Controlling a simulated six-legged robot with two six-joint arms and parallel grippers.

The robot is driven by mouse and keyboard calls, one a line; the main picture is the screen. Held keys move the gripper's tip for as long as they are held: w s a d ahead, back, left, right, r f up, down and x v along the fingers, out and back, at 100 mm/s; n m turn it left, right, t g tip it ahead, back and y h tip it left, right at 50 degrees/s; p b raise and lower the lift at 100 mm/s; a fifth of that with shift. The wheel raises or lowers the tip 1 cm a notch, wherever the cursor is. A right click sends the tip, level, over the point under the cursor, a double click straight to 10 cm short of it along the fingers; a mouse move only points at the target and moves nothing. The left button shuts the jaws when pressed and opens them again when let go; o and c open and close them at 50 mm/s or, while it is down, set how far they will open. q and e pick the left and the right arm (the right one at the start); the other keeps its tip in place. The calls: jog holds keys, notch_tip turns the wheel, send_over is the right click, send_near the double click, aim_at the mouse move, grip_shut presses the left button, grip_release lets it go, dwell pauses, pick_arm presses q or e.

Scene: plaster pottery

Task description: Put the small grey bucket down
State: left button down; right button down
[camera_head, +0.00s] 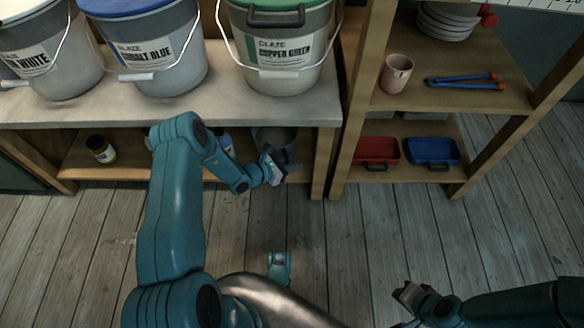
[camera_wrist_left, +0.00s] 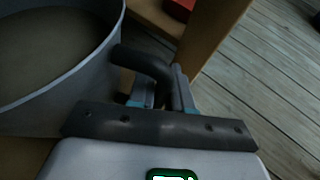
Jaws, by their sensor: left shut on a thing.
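The small grey bucket (camera_head: 278,138) is at the lower shelf under the bench, near its right end; I cannot tell whether its base touches the shelf. My left gripper (camera_head: 272,170) is at its near side, covering part of it. In the left wrist view the bucket (camera_wrist_left: 62,75) fills the left side, and its inside looks grey-brown. There my left gripper (camera_wrist_left: 162,92) is shut on the bucket's dark handle. My right gripper (camera_head: 408,294) is low at the right, away from the bucket; its finger opening is unclear.
The lower shelf (camera_head: 78,165) also holds a small dark jar (camera_head: 100,149) at the left. Large glaze buckets stand on the bench above. A wooden post (camera_head: 326,160) stands just right of the bucket. A rack with a red tray (camera_head: 377,150) and blue tray (camera_head: 432,150) is farther right.

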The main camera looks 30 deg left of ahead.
pick_arm(q)
jog(key=shift+f, duration=0.15)
jog(key=c, duration=1.1)
grip_release()
jog(key=shift+o, duration=0.2)
jog(key=shift+s+a+r+p, duration=0.1)
jog(key=shift+r+p, duration=0.15)
jog(key=shift+p, duration=0.1)
jog(key=p+v, duration=0.4)
jog(key=v, duration=0.7)
jog(key=shift+s+p, duration=0.3)
jog(key=shift+s, duration=0.05)
pick_arm(e)
jog(key=shift+g, duration=0.7)
jog(key=shift+s+a+r, duration=0.2)
jog(key=shift+s+r, duration=0.7)
jog(key=shift+r, duration=0.3)
jog(key=shift+s+a+r, duration=0.15)
jog(key=shift+s+r, duration=0.7)
jog(key=shift+r, duration=0.3)
pick_arm(q)
jog(key=shift+a, duration=0.1)
